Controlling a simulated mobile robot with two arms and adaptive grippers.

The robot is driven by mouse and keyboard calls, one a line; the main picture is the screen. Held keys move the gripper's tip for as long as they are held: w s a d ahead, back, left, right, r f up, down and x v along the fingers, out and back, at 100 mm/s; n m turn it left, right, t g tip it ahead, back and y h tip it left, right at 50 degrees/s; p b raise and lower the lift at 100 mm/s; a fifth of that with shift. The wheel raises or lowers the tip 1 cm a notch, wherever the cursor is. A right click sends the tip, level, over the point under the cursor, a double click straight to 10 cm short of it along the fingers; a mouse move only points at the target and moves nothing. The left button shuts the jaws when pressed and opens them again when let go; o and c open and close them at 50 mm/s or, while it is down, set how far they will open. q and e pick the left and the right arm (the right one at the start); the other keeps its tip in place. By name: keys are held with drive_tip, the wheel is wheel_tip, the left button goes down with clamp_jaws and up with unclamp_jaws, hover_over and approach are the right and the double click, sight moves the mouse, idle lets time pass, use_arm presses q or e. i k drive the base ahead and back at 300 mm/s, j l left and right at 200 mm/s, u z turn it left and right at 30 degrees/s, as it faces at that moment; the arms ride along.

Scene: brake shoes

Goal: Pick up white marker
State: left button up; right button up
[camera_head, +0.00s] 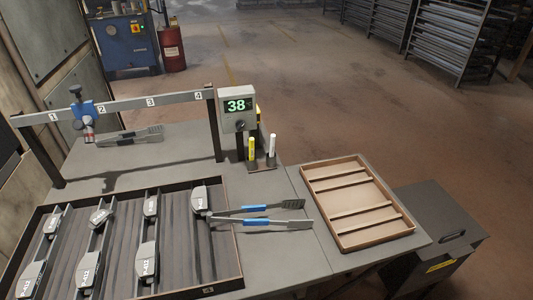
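The white marker (272,146) stands upright in a small dark holder (262,166) at the back of the table, below and right of the display box. A yellow marker (251,149) stands upright to its left, a small gap apart. The white marker's lower end is hidden in the holder. Neither of my grippers shows in the head view.
A box with a green "38" display (238,105) stands just left of the markers. A tray of brake shoes (240,262) fills the front left. A tong-like tool with blue grips (256,222) lies in front of the markers. A shallow divided wooden tray (346,194) lies right.

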sight(272, 137)
drive_tip(key=k+j+u, duration=0.1)
drive_tip(key=k+j, duration=0.25)
drive_tip(key=k+j+u, duration=0.1)
drive_tip(key=k+j, duration=0.2)
drive_tip(key=j, duration=0.25)
